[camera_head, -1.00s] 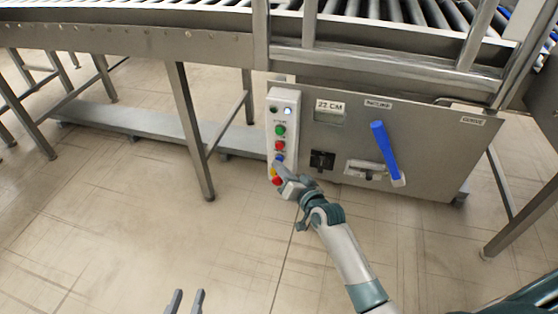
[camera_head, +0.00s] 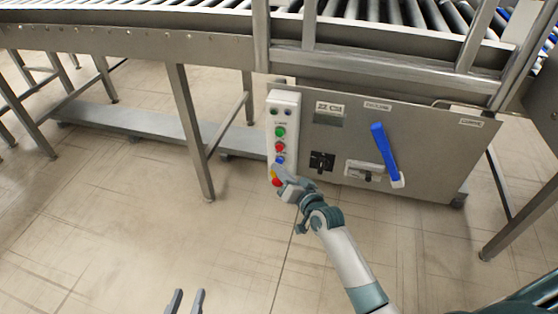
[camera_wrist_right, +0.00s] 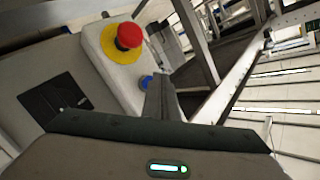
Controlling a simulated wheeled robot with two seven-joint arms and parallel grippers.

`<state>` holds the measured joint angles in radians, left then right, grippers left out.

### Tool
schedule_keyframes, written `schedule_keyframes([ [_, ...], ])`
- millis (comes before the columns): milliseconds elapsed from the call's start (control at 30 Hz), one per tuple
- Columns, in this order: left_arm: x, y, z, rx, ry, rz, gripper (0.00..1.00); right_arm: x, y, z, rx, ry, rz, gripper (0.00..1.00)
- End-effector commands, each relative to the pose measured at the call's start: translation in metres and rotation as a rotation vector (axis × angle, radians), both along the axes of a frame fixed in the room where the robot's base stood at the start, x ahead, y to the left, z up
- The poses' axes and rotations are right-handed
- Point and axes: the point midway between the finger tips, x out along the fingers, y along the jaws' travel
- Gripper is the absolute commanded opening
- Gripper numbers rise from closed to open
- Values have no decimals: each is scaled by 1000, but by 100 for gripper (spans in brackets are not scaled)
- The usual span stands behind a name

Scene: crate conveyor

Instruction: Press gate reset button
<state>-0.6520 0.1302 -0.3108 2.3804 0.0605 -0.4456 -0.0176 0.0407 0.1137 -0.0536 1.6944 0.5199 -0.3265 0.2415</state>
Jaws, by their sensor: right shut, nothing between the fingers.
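A white control box (camera_head: 286,97) on the steel cabinet carries a green button (camera_head: 280,132), a red button (camera_head: 280,147) and a blue button (camera_head: 280,160). Below them is a red emergency stop (camera_head: 276,182) on a yellow plate, partly covered by my right gripper (camera_head: 277,171). That gripper is shut and empty, its tip just below the blue button. In the right wrist view the blue button (camera_wrist_right: 146,82) shows beside the fingers (camera_wrist_right: 160,97); contact cannot be told. The red emergency stop (camera_wrist_right: 129,36) is clear there. My left gripper (camera_head: 186,302) is open and empty above the floor.
The cabinet (camera_head: 430,150) also carries a blue lever (camera_head: 383,148), a black switch (camera_head: 322,161) and a display (camera_head: 329,117). The roller conveyor (camera_head: 150,48) runs above on steel legs (camera_head: 190,130). Floor at the lower left is clear.

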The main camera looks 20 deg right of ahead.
Motion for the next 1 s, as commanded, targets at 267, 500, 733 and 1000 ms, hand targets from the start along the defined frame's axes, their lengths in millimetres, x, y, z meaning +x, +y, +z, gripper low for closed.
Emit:
schedule_keyframes([
  [267,0,0,6,1,-1,0,31,-6,4,0,0,1,1,0],
  [500,0,0,6,1,-1,0,31,-6,4,0,0,1,1,0],
  [733,0,0,13,1,-1,0,31,-13,9,1,0,2,0,0],
  [1000,0,0,26,1,-2,0,31,-32,22,2,1,2,1,0],
])
